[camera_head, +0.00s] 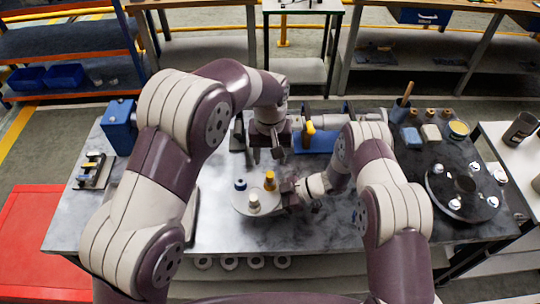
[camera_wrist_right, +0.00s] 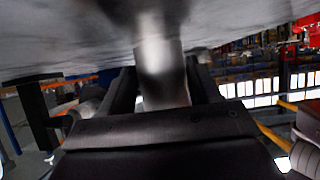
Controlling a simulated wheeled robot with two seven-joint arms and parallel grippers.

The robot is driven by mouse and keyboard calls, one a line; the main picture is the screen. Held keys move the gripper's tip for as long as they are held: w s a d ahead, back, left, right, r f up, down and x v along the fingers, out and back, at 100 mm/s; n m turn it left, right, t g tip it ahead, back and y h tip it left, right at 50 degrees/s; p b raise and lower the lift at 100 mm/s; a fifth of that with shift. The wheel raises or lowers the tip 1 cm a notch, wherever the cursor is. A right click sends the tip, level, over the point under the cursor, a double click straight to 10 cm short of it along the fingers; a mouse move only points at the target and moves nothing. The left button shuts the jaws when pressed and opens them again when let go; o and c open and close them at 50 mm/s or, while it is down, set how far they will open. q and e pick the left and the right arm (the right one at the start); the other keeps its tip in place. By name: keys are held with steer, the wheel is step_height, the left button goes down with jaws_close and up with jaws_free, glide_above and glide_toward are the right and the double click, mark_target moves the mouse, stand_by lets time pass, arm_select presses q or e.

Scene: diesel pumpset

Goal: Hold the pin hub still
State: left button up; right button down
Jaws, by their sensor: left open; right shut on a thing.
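The pin hub (camera_head: 243,206) is a pale round disc on the steel table, with a blue, a yellow and a white pin standing on top. My right gripper (camera_head: 287,195) is at the disc's right edge. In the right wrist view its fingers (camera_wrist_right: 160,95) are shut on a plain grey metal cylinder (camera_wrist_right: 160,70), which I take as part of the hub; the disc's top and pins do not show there. My left gripper (camera_head: 267,155) is open and empty, pointing down above and behind the hub, apart from it. The hub's right edge is partly hidden by my right gripper.
A dark round plate (camera_head: 463,193) with several white-metal parts lies on the table's right. A blue box (camera_head: 118,126) stands at back left, a small black fixture (camera_head: 93,170) in front of it. A blue tray (camera_head: 316,142) lies behind. The front middle of the table is clear.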

steer(key=shift+c, duration=0.8)
jaws_free()
